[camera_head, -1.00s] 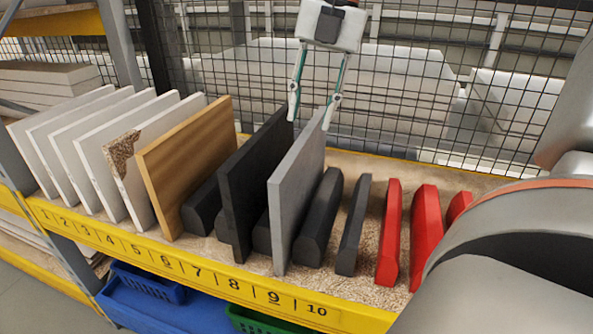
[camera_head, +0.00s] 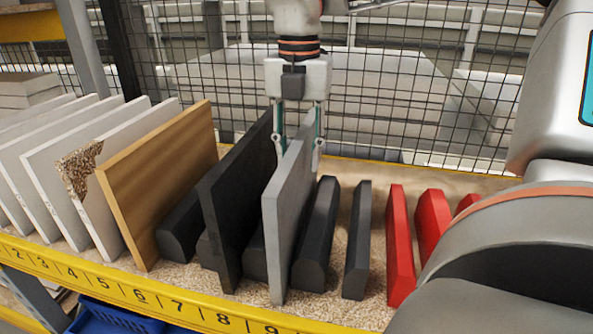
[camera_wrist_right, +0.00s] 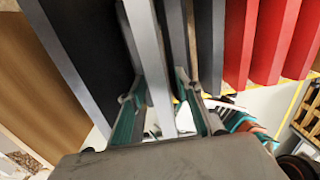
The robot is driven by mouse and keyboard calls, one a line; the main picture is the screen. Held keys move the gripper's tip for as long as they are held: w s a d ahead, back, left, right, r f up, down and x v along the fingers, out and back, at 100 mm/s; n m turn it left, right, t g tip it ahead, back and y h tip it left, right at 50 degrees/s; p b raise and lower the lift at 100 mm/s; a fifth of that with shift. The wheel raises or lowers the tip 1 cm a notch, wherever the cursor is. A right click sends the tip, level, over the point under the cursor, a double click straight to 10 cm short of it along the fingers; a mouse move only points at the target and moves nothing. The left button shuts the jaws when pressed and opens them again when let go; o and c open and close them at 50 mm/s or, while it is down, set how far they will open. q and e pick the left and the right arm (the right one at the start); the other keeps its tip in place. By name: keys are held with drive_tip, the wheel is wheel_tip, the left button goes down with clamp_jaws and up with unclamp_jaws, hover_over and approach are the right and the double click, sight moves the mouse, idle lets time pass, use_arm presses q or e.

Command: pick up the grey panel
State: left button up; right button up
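The grey panel (camera_head: 284,215) stands upright on the shelf near slot 9, between a black panel (camera_head: 238,205) and a dark rounded block (camera_head: 316,240). My right gripper (camera_head: 299,158) is over its top edge with one finger on each side, pointing down. The fingers are open. In the right wrist view the grey panel (camera_wrist_right: 150,55) runs between the two fingers of my right gripper (camera_wrist_right: 156,95), with a gap showing on its right side. Contact on its left side is hard to tell. My left gripper is not in view.
A wood-coloured panel (camera_head: 165,180) and several white panels stand to the left. A thin dark block (camera_head: 357,245) and red blocks (camera_head: 400,240) stand to the right. A yellow numbered shelf edge (camera_head: 120,292) runs along the front, and wire mesh (camera_head: 400,110) stands behind.

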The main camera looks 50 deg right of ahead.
drive_tip(key=shift+f, duration=0.1)
clamp_jaws()
idle(0.3)
